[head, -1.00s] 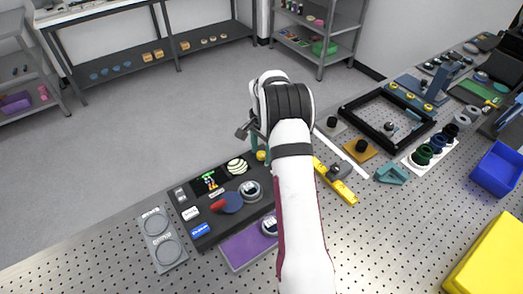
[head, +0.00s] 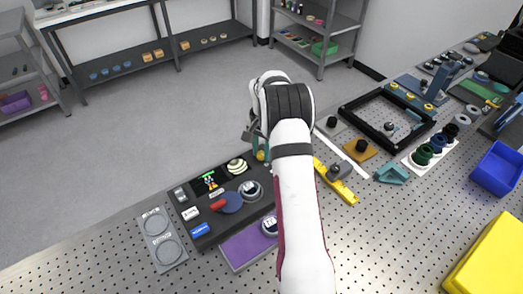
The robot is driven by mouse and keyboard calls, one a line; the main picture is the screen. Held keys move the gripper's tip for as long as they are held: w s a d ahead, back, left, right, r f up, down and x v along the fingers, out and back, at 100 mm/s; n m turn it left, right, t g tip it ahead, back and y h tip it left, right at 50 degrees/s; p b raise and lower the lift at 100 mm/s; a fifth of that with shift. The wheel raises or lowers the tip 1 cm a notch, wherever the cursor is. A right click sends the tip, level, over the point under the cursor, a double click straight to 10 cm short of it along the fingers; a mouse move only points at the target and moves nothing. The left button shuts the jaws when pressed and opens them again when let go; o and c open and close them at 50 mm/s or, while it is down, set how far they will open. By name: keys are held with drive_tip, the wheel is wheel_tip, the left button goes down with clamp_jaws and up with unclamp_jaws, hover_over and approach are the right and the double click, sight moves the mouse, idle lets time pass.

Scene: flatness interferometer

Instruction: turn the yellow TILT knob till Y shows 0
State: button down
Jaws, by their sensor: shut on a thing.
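The black interferometer console (head: 207,241) stands on the perforated bench, left of my arm. Its small screen (head: 209,182) shows green marks with small coloured marks below; the Y value is too small to read. A striped round disc (head: 237,166) shows right of the screen. The yellow TILT knob (head: 261,155) shows at the console's far right corner, partly hidden by my fingers. My arm and wrist hide part of the grip.
A purple block (head: 244,246) lies in front, a grey two-well tray (head: 163,240) to the left. A yellow bar (head: 335,182) lies right of my arm.

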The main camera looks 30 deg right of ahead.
drive_tip(key=n, duration=0.3)
drive_tip(key=shift+n, duration=2)
drive_tip(key=c, duration=0.5)
unclamp_jaws()
drive_tip(key=r, duration=1.6)
drive_tip(key=shift+d, duration=0.2)
drive_tip(key=shift+f, duration=0.1)
